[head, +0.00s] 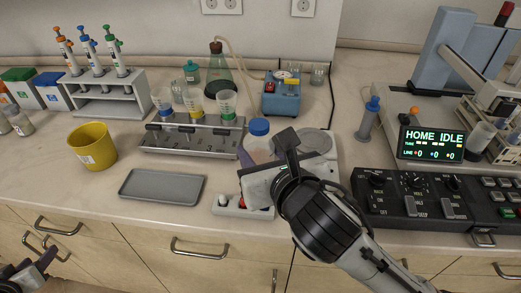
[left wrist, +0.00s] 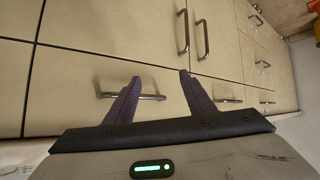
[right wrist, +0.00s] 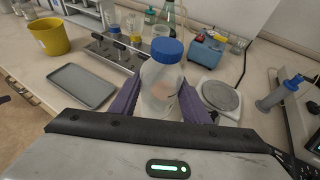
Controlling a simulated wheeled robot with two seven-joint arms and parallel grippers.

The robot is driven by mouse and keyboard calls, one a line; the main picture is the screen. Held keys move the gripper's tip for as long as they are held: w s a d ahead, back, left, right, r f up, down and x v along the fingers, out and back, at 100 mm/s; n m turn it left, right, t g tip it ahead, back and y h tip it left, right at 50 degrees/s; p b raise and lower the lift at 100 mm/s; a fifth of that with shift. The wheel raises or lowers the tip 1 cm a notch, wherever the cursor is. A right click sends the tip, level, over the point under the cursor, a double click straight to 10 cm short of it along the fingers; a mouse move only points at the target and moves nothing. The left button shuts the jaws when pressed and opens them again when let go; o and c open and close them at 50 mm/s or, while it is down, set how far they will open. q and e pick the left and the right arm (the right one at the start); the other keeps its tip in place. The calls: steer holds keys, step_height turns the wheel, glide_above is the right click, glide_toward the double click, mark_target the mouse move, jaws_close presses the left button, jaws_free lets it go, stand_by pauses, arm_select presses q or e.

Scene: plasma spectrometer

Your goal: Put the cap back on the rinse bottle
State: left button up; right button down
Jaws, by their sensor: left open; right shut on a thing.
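The rinse bottle (head: 256,150) is a clear, translucent bottle standing near the middle of the counter. Its blue cap (head: 258,127) sits on its top; I cannot tell how tightly. In the right wrist view the bottle (right wrist: 158,88) and the blue cap (right wrist: 167,50) are between the fingers of my right gripper (right wrist: 160,103), which is shut on the bottle body. In the head view my right gripper (head: 282,160) hides the bottle's lower part. My left gripper (head: 38,270) is low at the left, in front of the drawers; the left wrist view shows it (left wrist: 156,86) open and empty.
Behind the bottle is a rack (head: 190,140) with cups. A grey tray (head: 162,187) and yellow bucket (head: 92,146) lie left. A round-plate balance (head: 318,142) and a control panel (head: 420,200) are right. A small white block (head: 228,208) is at the front edge.

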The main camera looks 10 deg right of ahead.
arm_select(q)
steer(key=s+d+f+m+h, duration=0.2)
steer(key=s+d, duration=0.3)
steer(key=d, duration=0.7)
steer(key=s+d+f+m+g+h, duration=0.1)
steer(key=s+d, duration=0.4)
steer(key=d, duration=0.7)
steer(key=s+d+f+m+h, duration=0.2)
steer(key=s+d+f+m, duration=0.2)
steer(key=d, duration=0.8)
steer(key=shift+s+d+f+g+h, duration=0.15)
steer(key=shift+s+f+g+h, duration=0.25)
steer(key=shift+s, duration=0.25)
